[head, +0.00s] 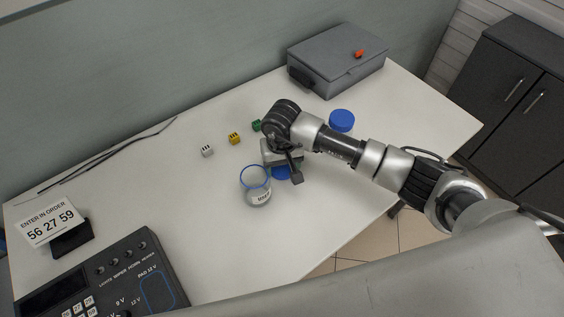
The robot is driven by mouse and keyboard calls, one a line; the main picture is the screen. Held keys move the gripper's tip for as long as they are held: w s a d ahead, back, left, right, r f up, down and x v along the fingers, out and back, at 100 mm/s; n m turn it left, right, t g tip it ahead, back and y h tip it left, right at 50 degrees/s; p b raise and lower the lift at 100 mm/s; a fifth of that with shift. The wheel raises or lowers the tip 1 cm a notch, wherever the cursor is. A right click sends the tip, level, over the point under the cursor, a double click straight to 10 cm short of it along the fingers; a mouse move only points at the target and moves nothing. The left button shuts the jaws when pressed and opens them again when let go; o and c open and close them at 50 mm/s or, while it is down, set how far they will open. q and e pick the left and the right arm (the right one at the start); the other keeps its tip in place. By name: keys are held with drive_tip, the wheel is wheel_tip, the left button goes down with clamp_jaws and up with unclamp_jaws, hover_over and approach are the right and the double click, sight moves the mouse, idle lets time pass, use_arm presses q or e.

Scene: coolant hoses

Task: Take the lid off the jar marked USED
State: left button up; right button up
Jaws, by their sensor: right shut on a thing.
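A clear jar (257,189) with a blue rim stands on the white table, its mouth looking open. Its white label is small and I cannot read it for sure. My right gripper (284,166) is just right of the jar, pointing down, and is shut on a blue lid (281,173). The gripper hides much of this lid, and I cannot tell how high it is above the table. A second blue round lid-like thing (342,120) is farther back, right of my right wrist. My left gripper is not in view.
White, yellow and green dice (234,138) lie behind the jar. A grey case (337,58) with an orange piece on it stands at the back. A control panel (100,280) and a number sign (52,220) are at the left, with dark cables behind. The table's front middle is clear.

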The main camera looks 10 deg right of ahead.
sight(282, 167)
drive_tip(key=shift+f, duration=0.1)
drive_tip(key=shift+f, duration=0.1)
drive_tip(key=o, duration=1)
drive_tip(key=shift+r, duration=0.25)
wheel_tip(282, 167, up, 12)
drive_tip(key=shift+f+b, duration=0.1)
drive_tip(key=shift+b, duration=0.3)
